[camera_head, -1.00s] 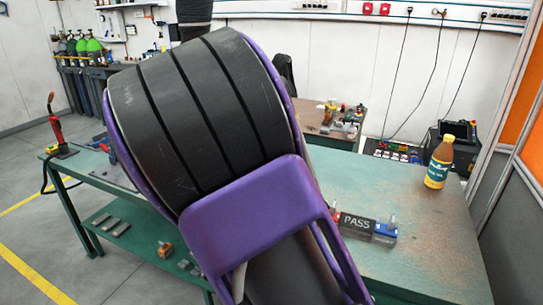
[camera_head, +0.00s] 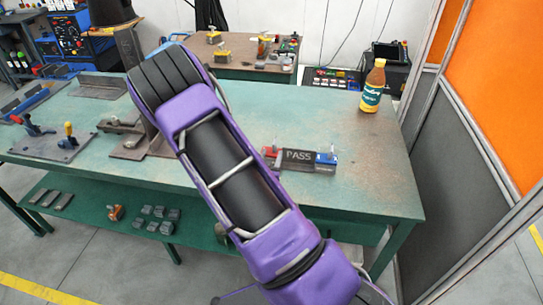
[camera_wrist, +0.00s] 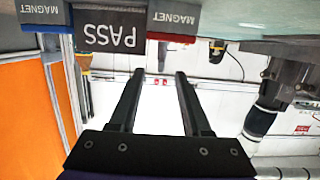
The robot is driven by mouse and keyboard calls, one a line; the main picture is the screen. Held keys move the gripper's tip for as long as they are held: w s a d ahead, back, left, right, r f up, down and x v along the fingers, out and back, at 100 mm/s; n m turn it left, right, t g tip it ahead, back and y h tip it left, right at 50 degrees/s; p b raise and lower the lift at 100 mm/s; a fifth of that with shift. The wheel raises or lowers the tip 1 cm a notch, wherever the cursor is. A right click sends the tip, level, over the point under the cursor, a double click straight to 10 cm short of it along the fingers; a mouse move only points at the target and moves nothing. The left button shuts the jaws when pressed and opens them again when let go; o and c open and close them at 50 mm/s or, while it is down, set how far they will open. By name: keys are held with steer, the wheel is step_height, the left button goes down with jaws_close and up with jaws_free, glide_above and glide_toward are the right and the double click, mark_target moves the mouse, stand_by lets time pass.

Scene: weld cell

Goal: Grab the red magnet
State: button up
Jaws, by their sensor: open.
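The red magnet (camera_head: 270,152) stands on the green workbench (camera_head: 345,190) at the left end of a dark PASS block (camera_head: 298,160). The blue magnet (camera_head: 326,159) is at the block's right end. In the wrist view, which is upside down, the red magnet (camera_wrist: 174,18) is at the top centre, labelled MAGNET with a red edge. The PASS block (camera_wrist: 110,32) and blue magnet (camera_wrist: 40,12) are left of it. My gripper (camera_wrist: 158,74) is open and empty, with the red magnet above its fingertips in the picture. The gripper is not visible in the head view.
A juice bottle (camera_head: 372,87) stands on the bench's back right. Clamps and steel pieces (camera_head: 128,140) lie on the left half. Orange and grey partition panels (camera_head: 490,90) rise at the right. The bench's front right is clear.

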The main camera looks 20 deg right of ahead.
mark_target(275, 140)
steer(key=shift+x, duration=1)
steer(key=shift+r+p+x, duration=0.1)
steer(key=shift+r+x, duration=0.1)
steer(key=shift+x, duration=0.7)
steer(key=shift+r+p+x, duration=0.15)
steer(key=shift+x, duration=0.75)
steer(key=shift+r+p+x, duration=0.1)
steer(key=shift+r+x, duration=0.1)
steer(key=shift+x, duration=0.7)
steer(key=shift+w, duration=0.15)
jaws_close()
steer(key=shift+r, duration=0.2)
